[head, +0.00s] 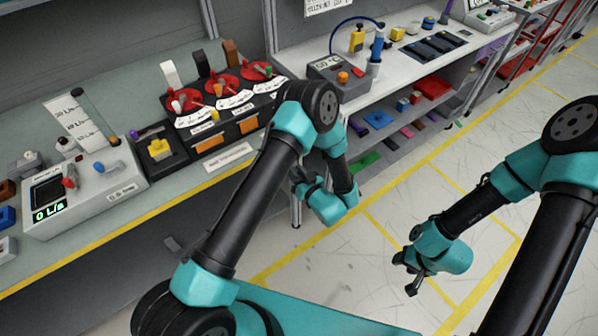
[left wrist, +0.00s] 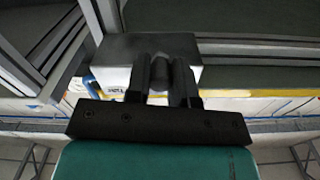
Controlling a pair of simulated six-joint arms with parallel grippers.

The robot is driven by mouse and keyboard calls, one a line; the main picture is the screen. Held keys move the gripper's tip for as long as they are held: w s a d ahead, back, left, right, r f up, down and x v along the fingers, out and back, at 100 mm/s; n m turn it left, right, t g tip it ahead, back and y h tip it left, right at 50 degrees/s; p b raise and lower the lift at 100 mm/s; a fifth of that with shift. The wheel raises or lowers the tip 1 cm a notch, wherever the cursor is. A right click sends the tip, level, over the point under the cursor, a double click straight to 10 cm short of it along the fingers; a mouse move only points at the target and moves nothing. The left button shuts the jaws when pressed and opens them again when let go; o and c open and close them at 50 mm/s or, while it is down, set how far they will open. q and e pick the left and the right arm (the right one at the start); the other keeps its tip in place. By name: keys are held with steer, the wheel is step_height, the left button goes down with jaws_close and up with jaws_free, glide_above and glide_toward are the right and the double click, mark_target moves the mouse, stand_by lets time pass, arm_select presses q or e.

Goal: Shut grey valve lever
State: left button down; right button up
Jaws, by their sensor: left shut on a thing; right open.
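The flow module (head: 88,195) with a green 0 L/s display (head: 48,211) stands at the left of the bench. It bears a red lever (head: 69,183) and a blue lever (head: 100,167); I cannot pick out a grey valve lever for certain. My left gripper (head: 298,178) is off the bench's front edge, to the right of the module and partly hidden by my arm. In the left wrist view its fingers (left wrist: 166,80) are shut on a small dark thing before a pale box with a dark top (left wrist: 125,50); which thing is unclear. My right gripper (head: 408,273) is open and empty over the floor.
A yellow-knobbed block (head: 160,149) sits right of the module. Beyond it is a dark unit with several red discs (head: 222,84). A second bench (head: 410,52) with a grey device (head: 338,78) and shelves stands to the right. The floor (head: 385,225) is clear.

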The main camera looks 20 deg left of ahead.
arm_select(q)
steer(key=shift+s+a+r+m, duration=0.3)
steer(key=shift+r+m, duration=0.45)
steer(key=shift+m, duration=1.3)
steer(key=shift+s+a+r+m, duration=0.3)
steer(key=shift+r+m, duration=0.45)
steer(key=shift+m, duration=1.35)
steer(key=shift+s+a+r+m, duration=0.3)
steer(key=shift+r+m, duration=0.45)
steer(key=shift+m, duration=1.3)
steer(key=shift+d, duration=0.1)
steer(key=c, duration=1)
jaws_free()
steer(key=shift+s+d, duration=0.1)
steer(key=shift+s, duration=0.05)
steer(key=v, duration=1.7)
steer(key=shift+s+f, duration=0.1)
